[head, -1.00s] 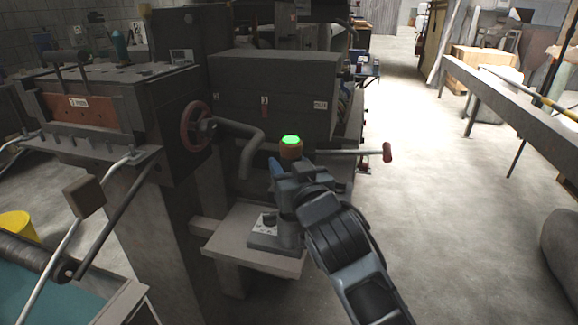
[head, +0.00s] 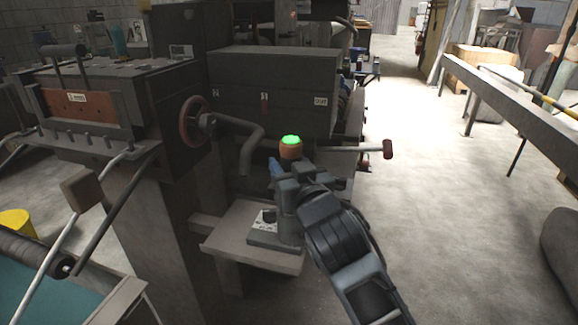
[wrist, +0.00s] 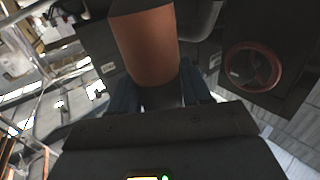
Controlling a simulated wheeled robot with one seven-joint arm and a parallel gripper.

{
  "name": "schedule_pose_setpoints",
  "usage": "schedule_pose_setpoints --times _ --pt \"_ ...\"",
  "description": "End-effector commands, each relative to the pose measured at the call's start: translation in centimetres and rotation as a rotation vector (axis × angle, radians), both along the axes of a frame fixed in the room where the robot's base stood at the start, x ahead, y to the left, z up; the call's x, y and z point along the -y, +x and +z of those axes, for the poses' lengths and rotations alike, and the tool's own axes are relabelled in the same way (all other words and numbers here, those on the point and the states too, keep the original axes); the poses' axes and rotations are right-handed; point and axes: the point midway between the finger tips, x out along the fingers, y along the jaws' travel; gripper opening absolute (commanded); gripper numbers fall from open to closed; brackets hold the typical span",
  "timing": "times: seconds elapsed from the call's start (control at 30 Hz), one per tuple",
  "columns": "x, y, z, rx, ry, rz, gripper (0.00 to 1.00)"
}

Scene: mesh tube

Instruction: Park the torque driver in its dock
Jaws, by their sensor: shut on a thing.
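The torque driver (head: 291,150) stands roughly upright, with an orange-brown handle and a glowing green cap. My gripper (head: 282,177) is shut on it just below the handle. In the wrist view the handle (wrist: 146,48) rises between the blue fingers of my gripper (wrist: 163,96). The dock appears to be the grey block with a white marked plate (head: 264,231) on a small shelf (head: 236,247), below my gripper. My gripper and wrist hide the driver's lower end and part of the block, so I cannot tell whether they touch.
A bent grey pipe (head: 246,150) and a red handwheel (head: 192,121) are left of the driver. A bar with a red knob (head: 387,149) sticks out to the right. A dark machine housing (head: 275,85) stands behind. Open floor (head: 440,220) lies to the right.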

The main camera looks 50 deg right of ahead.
Motion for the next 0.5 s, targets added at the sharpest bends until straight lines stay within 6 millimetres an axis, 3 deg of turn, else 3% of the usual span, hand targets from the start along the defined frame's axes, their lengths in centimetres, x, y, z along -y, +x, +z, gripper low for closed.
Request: schedule_pose_setpoints --times 0.5 --pt "0.00 0.00 -0.43 0.002 -0.002 0.000 0.12"
